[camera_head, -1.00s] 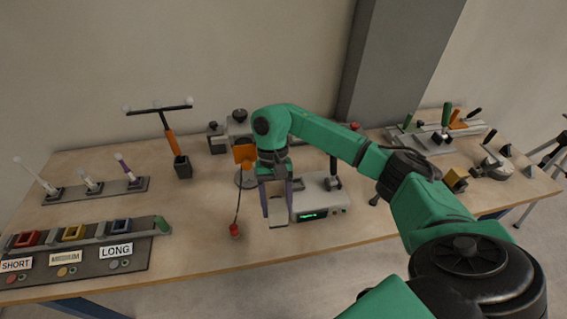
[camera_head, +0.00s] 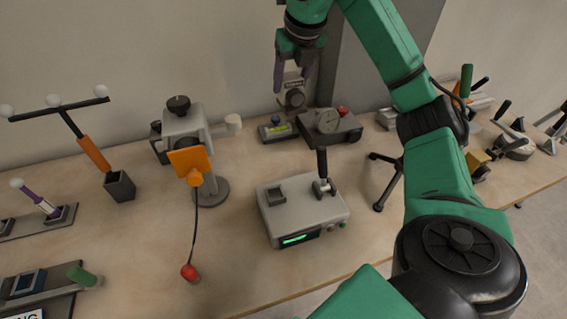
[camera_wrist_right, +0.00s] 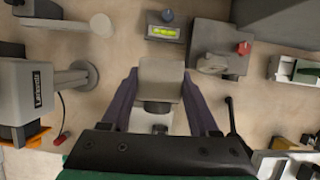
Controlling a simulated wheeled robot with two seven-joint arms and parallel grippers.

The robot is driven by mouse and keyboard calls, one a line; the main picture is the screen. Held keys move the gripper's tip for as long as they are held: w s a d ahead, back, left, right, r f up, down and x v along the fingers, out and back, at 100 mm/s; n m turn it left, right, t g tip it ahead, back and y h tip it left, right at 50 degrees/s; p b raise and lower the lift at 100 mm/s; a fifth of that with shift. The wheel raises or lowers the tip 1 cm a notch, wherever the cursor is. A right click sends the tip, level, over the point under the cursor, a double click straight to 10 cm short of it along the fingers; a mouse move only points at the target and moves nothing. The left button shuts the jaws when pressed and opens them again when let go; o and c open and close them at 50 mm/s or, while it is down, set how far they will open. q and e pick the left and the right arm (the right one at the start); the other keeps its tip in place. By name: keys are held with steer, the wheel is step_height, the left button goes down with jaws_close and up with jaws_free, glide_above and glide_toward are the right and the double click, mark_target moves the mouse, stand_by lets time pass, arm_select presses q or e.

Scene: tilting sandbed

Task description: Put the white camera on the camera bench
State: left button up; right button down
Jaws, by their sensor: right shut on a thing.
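The white camera (camera_head: 293,97), a pale boxy body with a dark round lens, is between the purple fingers of my right gripper (camera_head: 292,80). In the right wrist view its pale body (camera_wrist_right: 161,79) sits between the two fingers of my right gripper (camera_wrist_right: 160,98). It is held upright near the back of the table, in front of the wall. No label marks the camera bench, and I cannot tell which fixture it is. My left gripper is in neither view now.
A grey box with green display (camera_head: 303,214) is in front. A stand with an orange plate (camera_head: 190,161) is left.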

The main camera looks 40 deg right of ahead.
mark_target(291, 96)
steer(key=f+b, duration=0.2)
steer(key=f, duration=0.1)
steer(key=shift+s+a+f+m, duration=0.1)
steer(key=shift+s+f+m, duration=0.1)
steer(key=shift+f+m, duration=0.1)
step_height(291, 96, down, 16)
steer(key=b, duration=0.2)
steer(key=shift+b, duration=0.35)
steer(key=shift+c, duration=0.7)
jaws_free()
steer(key=shift+s, duration=0.1)
steer(key=shift+r, duration=0.1)
steer(key=p+v, duration=0.1)
steer(key=v, duration=1.1)
steer(key=shift+a, duration=0.15)
